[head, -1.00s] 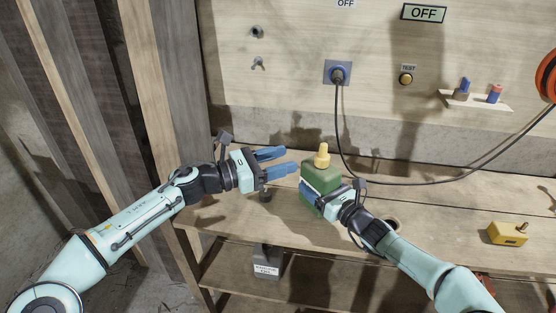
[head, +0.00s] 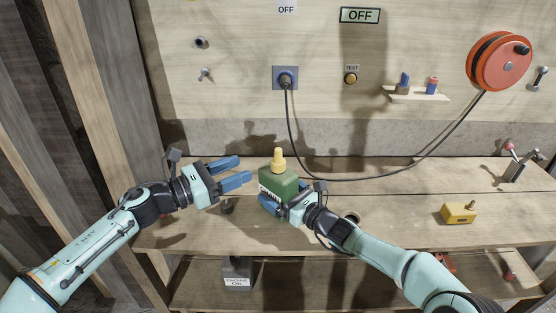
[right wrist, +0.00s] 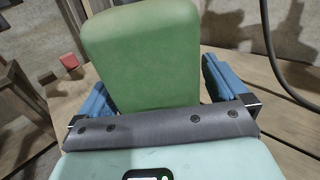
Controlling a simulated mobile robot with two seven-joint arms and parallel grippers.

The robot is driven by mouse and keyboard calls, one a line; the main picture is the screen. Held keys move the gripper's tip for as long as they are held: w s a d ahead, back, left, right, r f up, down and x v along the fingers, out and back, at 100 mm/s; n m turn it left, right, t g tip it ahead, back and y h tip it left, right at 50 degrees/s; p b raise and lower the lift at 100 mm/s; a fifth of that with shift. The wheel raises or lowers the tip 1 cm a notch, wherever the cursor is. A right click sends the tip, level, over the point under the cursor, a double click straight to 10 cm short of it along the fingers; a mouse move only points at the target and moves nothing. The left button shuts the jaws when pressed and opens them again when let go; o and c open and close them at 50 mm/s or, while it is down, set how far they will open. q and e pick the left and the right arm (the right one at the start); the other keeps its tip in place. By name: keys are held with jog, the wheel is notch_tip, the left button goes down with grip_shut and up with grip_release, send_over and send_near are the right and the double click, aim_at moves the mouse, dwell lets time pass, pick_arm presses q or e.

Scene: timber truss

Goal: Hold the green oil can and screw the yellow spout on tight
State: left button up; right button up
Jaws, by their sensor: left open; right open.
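The green oil can (head: 278,184) stands upright on the bench, with the yellow spout (head: 279,160) upright on its top. Whether the spout is tight cannot be told. My right gripper (head: 286,198) is open at the front of the can, low on its body. In the right wrist view the can (right wrist: 142,60) stands between the open blue fingers, with a visible gap at the right finger. My left gripper (head: 244,169) is open and empty, just left of the can near spout height, its fingers pointing right. The spout is out of the right wrist view.
A black cable (head: 292,130) runs from the wall socket (head: 285,78) behind the can to the orange reel (head: 499,61). A yellow block-like object (head: 459,213) sits on the bench at right. An engine oil container (head: 237,272) stands on the lower shelf.

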jog(key=v, duration=1.1)
jog(key=shift+r, duration=0.1)
